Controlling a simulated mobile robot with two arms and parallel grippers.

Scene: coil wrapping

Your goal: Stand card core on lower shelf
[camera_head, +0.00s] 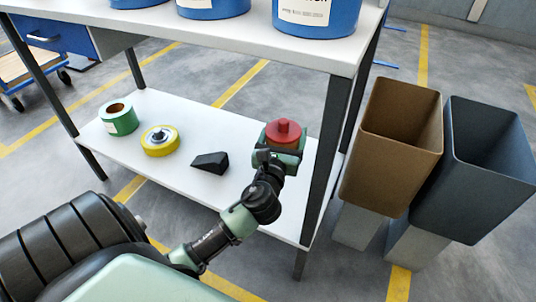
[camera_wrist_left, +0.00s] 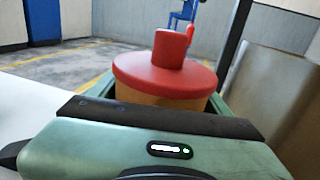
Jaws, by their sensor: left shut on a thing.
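My left gripper (camera_head: 283,158) is shut on the card core, a short tan cylinder with a red stepped top (camera_head: 283,132). It is at the right end of the white lower shelf (camera_head: 170,185), near the front right table leg. In the left wrist view the red top (camera_wrist_left: 166,75) rises upright above the jaw, with a strip of tan body (camera_wrist_left: 160,97) below it. The gripper hides the core's lower part, so I cannot tell whether it touches the shelf. My right gripper is not in view.
On the shelf stand a green roll (camera_head: 119,119), a yellow roll (camera_head: 160,148) with a dark centre, and a black wedge (camera_head: 210,163). The white upper top (camera_head: 220,47) overhangs, bearing blue containers (camera_head: 318,15). Brown (camera_head: 385,150) and dark grey (camera_head: 470,170) bins stand at the right.

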